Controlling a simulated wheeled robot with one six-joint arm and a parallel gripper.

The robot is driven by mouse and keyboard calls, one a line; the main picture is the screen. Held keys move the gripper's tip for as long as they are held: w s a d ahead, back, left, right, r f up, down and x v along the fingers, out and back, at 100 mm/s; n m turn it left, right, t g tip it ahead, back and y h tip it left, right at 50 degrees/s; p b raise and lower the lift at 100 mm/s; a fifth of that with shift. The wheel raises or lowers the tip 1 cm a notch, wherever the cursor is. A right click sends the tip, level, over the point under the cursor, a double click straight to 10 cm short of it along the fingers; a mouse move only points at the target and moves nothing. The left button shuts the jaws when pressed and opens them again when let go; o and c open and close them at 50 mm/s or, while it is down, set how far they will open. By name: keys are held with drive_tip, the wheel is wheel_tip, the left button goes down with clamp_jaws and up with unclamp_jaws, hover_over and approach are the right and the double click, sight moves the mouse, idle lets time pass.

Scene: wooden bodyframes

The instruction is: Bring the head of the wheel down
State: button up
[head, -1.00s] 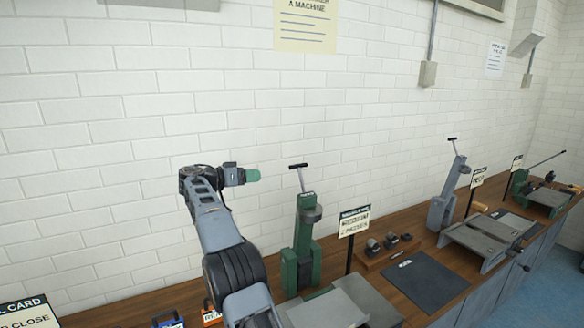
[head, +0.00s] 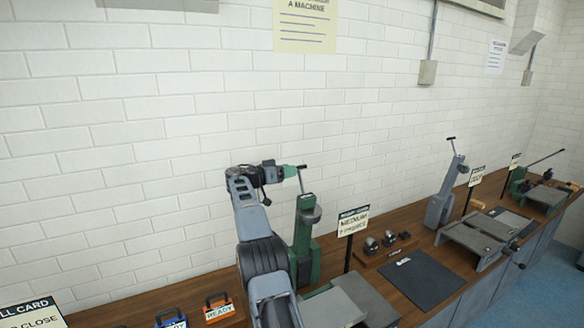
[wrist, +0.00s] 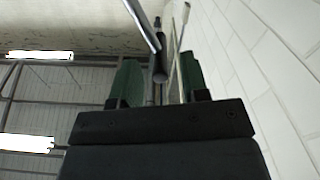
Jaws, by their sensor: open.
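A green upright machine (head: 305,238) stands on the bench, with a rounded grey head (head: 310,214) on its column. A thin lever (head: 301,181) with a dark crossbar handle rises from its top. My gripper (head: 298,171) is open, its green fingers at the lever's upper end just below the crossbar in the head view. In the wrist view, my gripper (wrist: 160,78) has one green finger on each side, with a grey bar (wrist: 160,70) showing between them. I cannot tell whether the fingers touch the lever. My arm hides part of the machine's left side.
A grey machine (head: 445,195) with a similar lever and another green machine (head: 540,190) stand farther right. A sign on a post (head: 352,222), small metal parts (head: 388,241) and a dark mat (head: 422,278) are nearby. Cases (head: 219,308) sit at left. White brick wall (head: 150,110) is behind.

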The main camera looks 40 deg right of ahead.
drive_tip(key=shift+x, duration=0.9)
drive_tip(key=shift+c, duration=0.3)
clamp_jaws()
